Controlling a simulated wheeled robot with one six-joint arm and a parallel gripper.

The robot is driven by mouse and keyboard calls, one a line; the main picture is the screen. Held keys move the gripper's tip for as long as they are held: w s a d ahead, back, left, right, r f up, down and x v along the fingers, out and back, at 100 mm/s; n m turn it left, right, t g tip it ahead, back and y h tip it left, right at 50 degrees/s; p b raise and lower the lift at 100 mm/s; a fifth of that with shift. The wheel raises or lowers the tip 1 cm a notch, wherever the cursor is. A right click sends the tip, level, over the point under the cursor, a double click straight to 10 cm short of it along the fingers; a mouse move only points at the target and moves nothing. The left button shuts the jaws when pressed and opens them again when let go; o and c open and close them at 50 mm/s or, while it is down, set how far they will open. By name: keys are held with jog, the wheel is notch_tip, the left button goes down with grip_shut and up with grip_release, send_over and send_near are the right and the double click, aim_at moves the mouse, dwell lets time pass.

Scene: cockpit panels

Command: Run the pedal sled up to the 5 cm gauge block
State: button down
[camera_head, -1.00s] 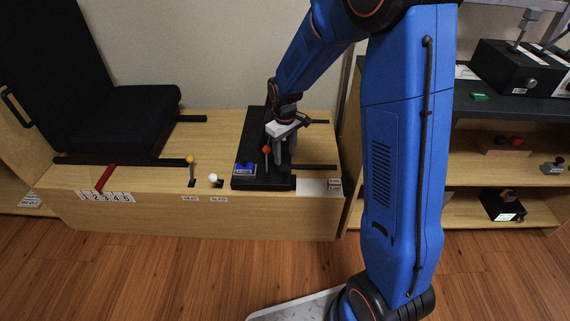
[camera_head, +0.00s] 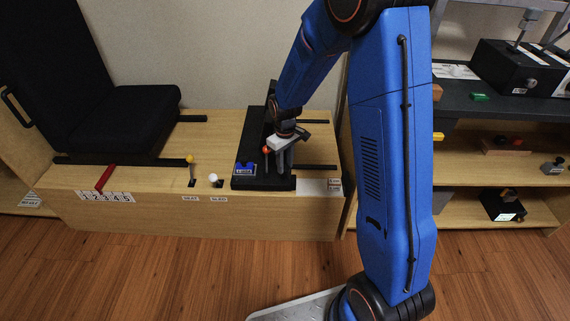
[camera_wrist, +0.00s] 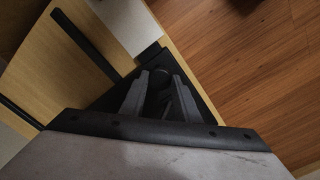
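The black pedal sled base (camera_head: 250,183) lies on the wooden platform, with a red-knobbed lever (camera_head: 266,150) on it. A blue block (camera_head: 245,169) with a small label sits at its front left; I cannot read the label or tell whether it is the 5 cm gauge block. My gripper (camera_head: 284,166) points down over the sled, just right of the red knob. In the wrist view my gripper (camera_wrist: 161,85) has its fingers apart, with a dark round shape (camera_wrist: 161,76) showing between them. I cannot tell whether the fingers touch it. The arm hides part of the sled's back.
A shelf (camera_head: 470,165) with boxes and small coloured blocks stands at the right.

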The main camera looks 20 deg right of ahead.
jog(key=s+d, duration=0.4)
jog(key=d, duration=0.9)
jog(key=shift+s+d, duration=0.2)
jog(key=shift+d, duration=0.1)
jog(key=c, duration=1.4)
grip_release()
jog(key=shift+d, duration=0.2)
jog(key=shift+o, duration=0.2)
notch_tip(320, 180, up, 17)
jog(key=shift+r, duration=0.2)
jog(key=shift+s, duration=0.1)
